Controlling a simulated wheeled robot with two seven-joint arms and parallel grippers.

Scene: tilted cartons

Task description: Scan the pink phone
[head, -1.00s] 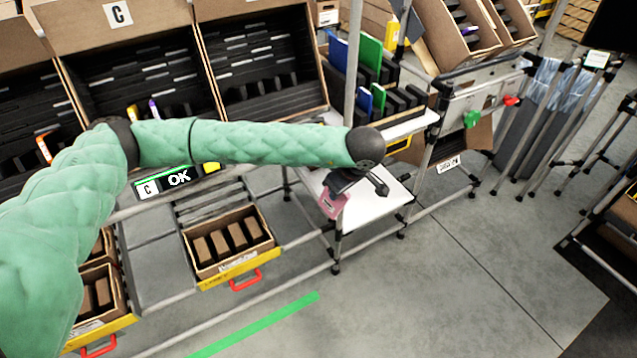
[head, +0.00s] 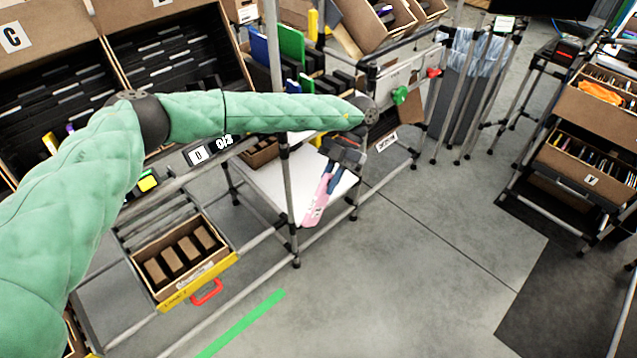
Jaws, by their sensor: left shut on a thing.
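My left arm reaches across from the left. My left gripper (head: 333,170) points down in front of the white shelf (head: 262,178) and is shut on the pink phone (head: 317,203). The phone hangs tilted below the fingers, with its lower end free. My right gripper is out of the picture. No scanner can be made out with certainty.
A lower carton (head: 180,262) holds brown boxes. Cartons marked V (head: 585,165) stand at the right. The floor (head: 420,260) between is clear.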

